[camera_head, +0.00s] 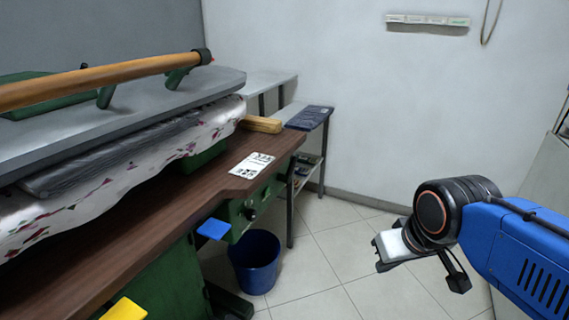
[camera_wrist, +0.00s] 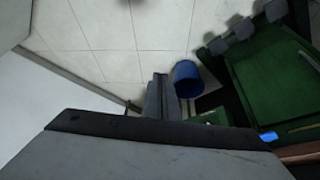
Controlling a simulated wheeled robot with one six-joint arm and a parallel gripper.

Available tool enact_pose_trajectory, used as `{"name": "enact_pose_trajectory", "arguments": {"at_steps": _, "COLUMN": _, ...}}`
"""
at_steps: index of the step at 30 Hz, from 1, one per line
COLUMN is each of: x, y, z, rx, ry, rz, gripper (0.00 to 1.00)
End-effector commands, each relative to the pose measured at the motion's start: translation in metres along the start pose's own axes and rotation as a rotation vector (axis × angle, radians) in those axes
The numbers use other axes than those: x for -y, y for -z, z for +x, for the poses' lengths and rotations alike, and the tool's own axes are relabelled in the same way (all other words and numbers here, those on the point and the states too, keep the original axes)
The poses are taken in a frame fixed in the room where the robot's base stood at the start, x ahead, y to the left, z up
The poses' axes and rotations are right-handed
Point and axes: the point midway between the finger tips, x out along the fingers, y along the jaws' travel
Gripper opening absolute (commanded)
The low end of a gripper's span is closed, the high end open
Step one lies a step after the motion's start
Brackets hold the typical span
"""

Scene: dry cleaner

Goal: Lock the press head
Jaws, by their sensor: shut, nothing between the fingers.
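The press stands at the left in the head view. Its grey press head (camera_head: 150,100) lies low over the floral padded board (camera_head: 130,170), almost closed; I cannot tell whether they touch all along. A long wooden handle bar (camera_head: 100,82) runs along the top of the head on green brackets. A blue pedal (camera_head: 213,228) and a yellow pedal (camera_head: 125,310) stick out at the front. My gripper (camera_head: 391,252) is at the right, well apart from the press, shut and empty. In the wrist view a large grey part fills the bottom. I see no clear lock or latch.
A brown worktop (camera_head: 170,225) holds a printed card (camera_head: 252,164) and a wooden block (camera_head: 262,124). A blue bin (camera_head: 254,262) stands on the floor and also shows in the wrist view (camera_wrist: 187,80). The tiled floor (camera_head: 325,265) between bin and arm is clear.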

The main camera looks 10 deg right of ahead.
Motion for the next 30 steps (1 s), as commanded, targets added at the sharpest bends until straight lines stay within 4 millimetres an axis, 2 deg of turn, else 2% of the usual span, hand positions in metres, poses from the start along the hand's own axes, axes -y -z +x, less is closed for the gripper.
{"name": "enact_pose_trajectory", "arguments": {"at_steps": 6, "x": -0.003, "y": 0.006, "z": 0.001, "rx": -0.009, "ry": -0.011, "rz": -0.003, "gripper": 0.0}}
{"name": "enact_pose_trajectory", "arguments": {"at_steps": 8, "x": -0.008, "y": 0.017, "z": 0.002, "rx": -0.026, "ry": -0.031, "rz": -0.011, "gripper": 0.0}}
{"name": "enact_pose_trajectory", "arguments": {"at_steps": 11, "x": -0.023, "y": 0.048, "z": 0.006, "rx": -0.078, "ry": -0.085, "rz": -0.038, "gripper": 0.0}}
{"name": "enact_pose_trajectory", "arguments": {"at_steps": 16, "x": -0.054, "y": 0.13, "z": 0.013, "rx": -0.216, "ry": -0.205, "rz": -0.132, "gripper": 0.0}}
{"name": "enact_pose_trajectory", "arguments": {"at_steps": 21, "x": -0.072, "y": 0.215, "z": 0.021, "rx": -0.36, "ry": -0.29, "rz": -0.271, "gripper": 0.0}}
{"name": "enact_pose_trajectory", "arguments": {"at_steps": 25, "x": -0.075, "y": 0.276, "z": 0.032, "rx": -0.463, "ry": -0.32, "rz": -0.397, "gripper": 0.0}}
{"name": "enact_pose_trajectory", "arguments": {"at_steps": 30, "x": -0.064, "y": 0.344, "z": 0.052, "rx": -0.585, "ry": -0.31, "rz": -0.576, "gripper": 0.0}}
